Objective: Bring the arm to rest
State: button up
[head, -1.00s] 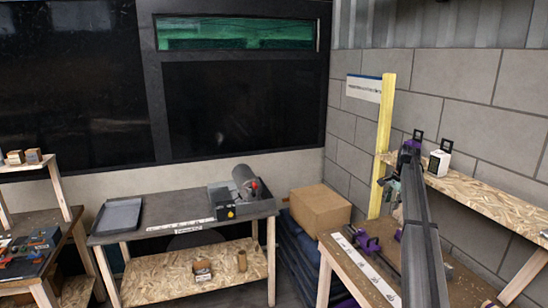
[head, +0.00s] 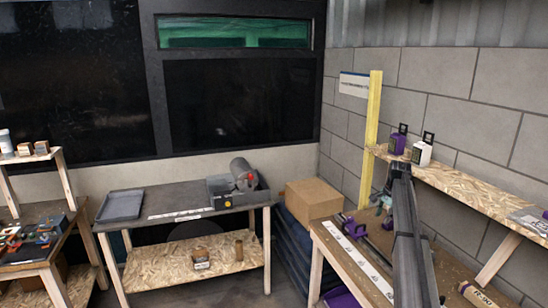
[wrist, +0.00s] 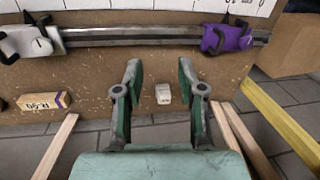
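My gripper (wrist: 160,82) is open in the wrist view, with its two green-grey fingers apart and nothing between them. A small white block (wrist: 163,94) shows beyond the fingertips, apart from them. In the head view my arm reaches away from the lower right, and my gripper (head: 385,201) shows small and partly hidden at its far end, over the right-hand bench (head: 345,262).
The bench bears a metal bar (wrist: 160,36) with a purple clamp (wrist: 228,38). A cardboard box (head: 313,199) stands behind the bench.

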jog(key=s+a+f+n+g, duration=0.1)
jog(key=s+a+f+n, duration=0.2)
jog(key=s+a+f, duration=0.75)
jog(key=s+a+f+n, duration=0.4)
jog(key=s+a+f, duration=0.4)
jog(key=s+f, duration=0.4)
jog(key=s+a+f+n, duration=0.2)
jog(key=s+a+f, duration=0.1)
jog(key=s, duration=0.5)
jog(key=s+a+f+n, duration=0.2)
jog(key=s+a, duration=0.1)
jog(key=s, duration=0.6)
jog(key=s+a+f+n, duration=0.2)
jog(key=s+a+f, duration=0.1)
jog(key=s, duration=0.5)
jog(key=s+f+g+b, duration=0.7)
jog(key=s+f+b, duration=0.3)
jog(key=s+f, duration=1.8)
jog(key=shift+s+f+g+h, duration=0.15)
jog(key=shift+g+h, duration=0.15)
jog(key=shift+h, duration=0.1)
